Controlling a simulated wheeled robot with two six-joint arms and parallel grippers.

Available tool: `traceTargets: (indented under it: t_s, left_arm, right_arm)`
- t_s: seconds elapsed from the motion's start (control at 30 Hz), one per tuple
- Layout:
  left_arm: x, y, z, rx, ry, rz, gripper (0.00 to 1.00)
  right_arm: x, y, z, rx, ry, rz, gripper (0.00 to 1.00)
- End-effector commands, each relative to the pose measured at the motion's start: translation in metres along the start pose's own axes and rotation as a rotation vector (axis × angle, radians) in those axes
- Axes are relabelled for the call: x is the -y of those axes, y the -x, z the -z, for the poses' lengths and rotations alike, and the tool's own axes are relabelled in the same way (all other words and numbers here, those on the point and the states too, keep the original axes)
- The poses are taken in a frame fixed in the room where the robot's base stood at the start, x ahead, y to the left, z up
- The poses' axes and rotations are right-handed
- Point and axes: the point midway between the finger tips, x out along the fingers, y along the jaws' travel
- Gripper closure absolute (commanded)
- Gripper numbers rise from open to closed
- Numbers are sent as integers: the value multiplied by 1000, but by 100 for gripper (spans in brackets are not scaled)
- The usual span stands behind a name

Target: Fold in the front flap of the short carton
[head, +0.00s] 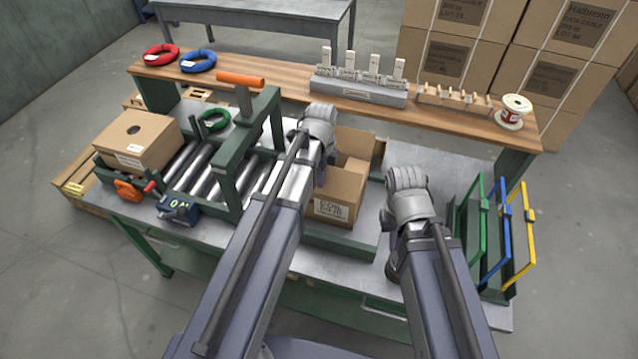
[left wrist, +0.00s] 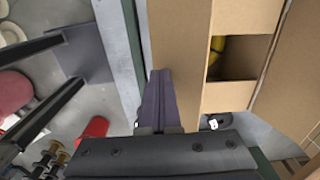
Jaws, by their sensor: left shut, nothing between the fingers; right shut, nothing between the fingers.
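The short carton (head: 335,197) stands open on the bench behind my left arm, with a label on its front face. In the left wrist view a broad cardboard panel, seemingly the front flap (left wrist: 180,35), lies left of the opening, and narrower flaps (left wrist: 228,97) flank the opening. Something yellow (left wrist: 216,50) shows inside. My left gripper (left wrist: 160,75) is shut and empty, its tips overlapping that panel's left edge in view; I cannot tell whether they touch. My right gripper (head: 392,268) is shut and empty, right of the carton, its fingers mostly hidden.
A closed carton (head: 135,140) sits left on the rollers (head: 190,165), beside a green frame (head: 233,150). Green, blue and yellow racks (head: 505,235) stand right of my right arm. A wooden shelf (head: 290,95) with spools and fixtures runs along the back.

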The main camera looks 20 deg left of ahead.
Motion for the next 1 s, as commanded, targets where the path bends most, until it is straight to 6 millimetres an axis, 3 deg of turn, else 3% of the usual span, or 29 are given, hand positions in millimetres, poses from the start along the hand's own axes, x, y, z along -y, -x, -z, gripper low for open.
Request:
traceTargets:
  t_s: [0.7, 1.0]
  left_arm:
    - [50, -3, 1, 0, 0, 0, 100]
    - [46, -27, 1, 0, 0, 0, 100]
  right_arm:
    - [0, -3, 0, 0, 1, 0, 100]
    - [2, -27, 2, 0, 6, -1, 100]
